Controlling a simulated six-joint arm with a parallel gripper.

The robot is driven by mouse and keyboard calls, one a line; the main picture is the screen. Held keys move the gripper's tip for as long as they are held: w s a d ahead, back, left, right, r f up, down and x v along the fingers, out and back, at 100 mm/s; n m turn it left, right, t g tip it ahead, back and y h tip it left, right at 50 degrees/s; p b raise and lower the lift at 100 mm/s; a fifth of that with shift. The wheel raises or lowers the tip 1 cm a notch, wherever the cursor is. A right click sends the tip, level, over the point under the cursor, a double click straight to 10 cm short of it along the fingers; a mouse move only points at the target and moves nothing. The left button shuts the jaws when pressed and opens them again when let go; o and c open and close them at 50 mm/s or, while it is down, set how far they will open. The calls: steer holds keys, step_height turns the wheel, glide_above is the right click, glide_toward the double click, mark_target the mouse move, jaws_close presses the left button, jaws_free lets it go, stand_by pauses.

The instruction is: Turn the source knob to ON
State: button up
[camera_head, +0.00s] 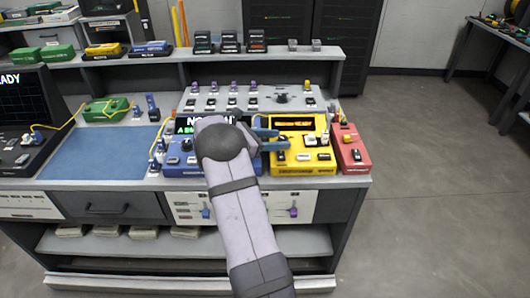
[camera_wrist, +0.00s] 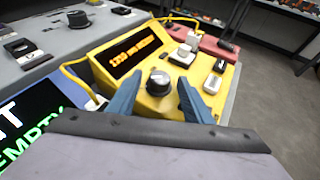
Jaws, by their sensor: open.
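A yellow unit (camera_head: 300,170) stands on the bench, with a dark screen (camera_wrist: 133,54) showing orange text that is hard to read. A round dark knob with a pale top (camera_wrist: 158,81) sits on its front face; I take it as the source knob, but no ON label is legible. My gripper (camera_head: 277,139) reaches over the yellow unit's left part. In the wrist view its blue fingers (camera_wrist: 159,92) are open, one on each side of the knob. I cannot tell whether they touch it. In the head view the fingers and arm partly cover this area.
A red unit (camera_head: 351,150) adjoins on the right, a blue unit (camera_head: 183,163) on the left. A grey panel (camera_head: 262,102) with another dark knob (camera_head: 282,97) stands behind.

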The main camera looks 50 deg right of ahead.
steer(key=shift+s+n+t+b, duration=0.1)
steer(key=shift+n+t+b, duration=0.3)
steer(key=shift+t+b, duration=0.1)
steer(key=shift+t, duration=0.5)
steer(key=v, duration=0.8)
steer(key=shift+s+a+f+b, duration=0.15)
steer(key=shift+s+a+b, duration=0.05)
steer(key=shift+b, duration=0.1)
steer(key=s+a+f+m+y+p, duration=0.1)
steer(key=s+a+m+y, duration=0.3)
steer(key=a, duration=0.8)
steer(key=s+a+f+m+y+p, duration=0.2)
steer(key=s+a+m+y+p, duration=0.2)
steer(key=s+a, duration=0.3)
steer(key=shift+a+f+m+t+y, duration=0.15)
steer(key=shift+a+m+t+y, duration=0.35)
steer(key=shift+a, duration=2.25)
steer(key=shift+s, duration=0.15)
